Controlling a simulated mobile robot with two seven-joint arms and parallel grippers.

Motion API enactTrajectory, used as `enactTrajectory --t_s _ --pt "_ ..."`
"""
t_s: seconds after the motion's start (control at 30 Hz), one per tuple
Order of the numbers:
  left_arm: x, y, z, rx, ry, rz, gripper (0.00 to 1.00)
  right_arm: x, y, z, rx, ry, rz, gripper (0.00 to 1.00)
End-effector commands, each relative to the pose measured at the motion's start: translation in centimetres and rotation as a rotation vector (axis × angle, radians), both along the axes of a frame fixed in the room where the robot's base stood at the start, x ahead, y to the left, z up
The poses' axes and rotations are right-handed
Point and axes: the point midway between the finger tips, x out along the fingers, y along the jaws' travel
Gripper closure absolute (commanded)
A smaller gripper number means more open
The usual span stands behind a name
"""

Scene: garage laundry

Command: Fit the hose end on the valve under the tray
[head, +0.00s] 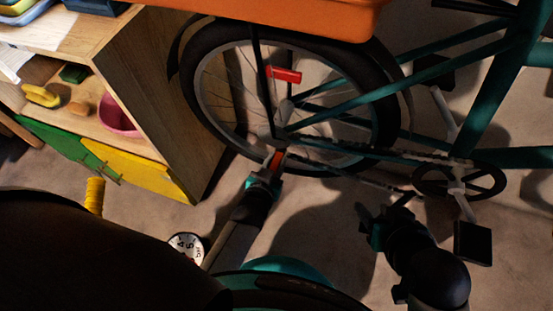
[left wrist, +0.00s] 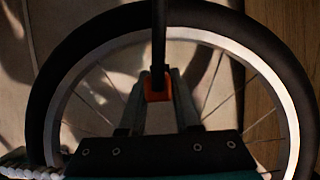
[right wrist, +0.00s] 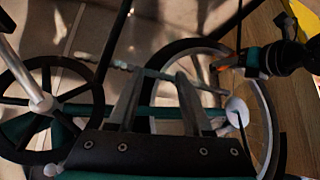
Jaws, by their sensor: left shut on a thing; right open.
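The orange tray (head: 270,15) is at the top of the head view. Below it, in front of the bicycle wheel, is a red T-shaped piece (head: 285,75), which looks like the valve. A black hose (head: 257,55) hangs down from the tray area past it. My left gripper (head: 275,165) is shut on the orange-red hose end (left wrist: 158,84), low by the wheel and apart from the red piece. The hose runs up from it in the left wrist view. My right gripper (head: 398,206) is open and empty, below the bicycle chain.
A teal bicycle (head: 350,97) stands close behind both grippers, with its wheel, chain and pedal (head: 473,243). A wooden cabinet (head: 160,95) with yellow and green doors is at the left. Bare floor lies between my arms.

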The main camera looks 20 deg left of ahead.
Motion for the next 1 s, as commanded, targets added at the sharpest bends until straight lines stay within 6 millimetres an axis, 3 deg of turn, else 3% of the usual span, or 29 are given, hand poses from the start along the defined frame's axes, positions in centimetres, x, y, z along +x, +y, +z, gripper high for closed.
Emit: enactTrajectory --t_s 1.0 --pt "0.0 0.0 -1.6 0.0 -0.001 0.0 1.0 1.7 2.4 -0.2 0.085 -0.18 0.028 0.5"
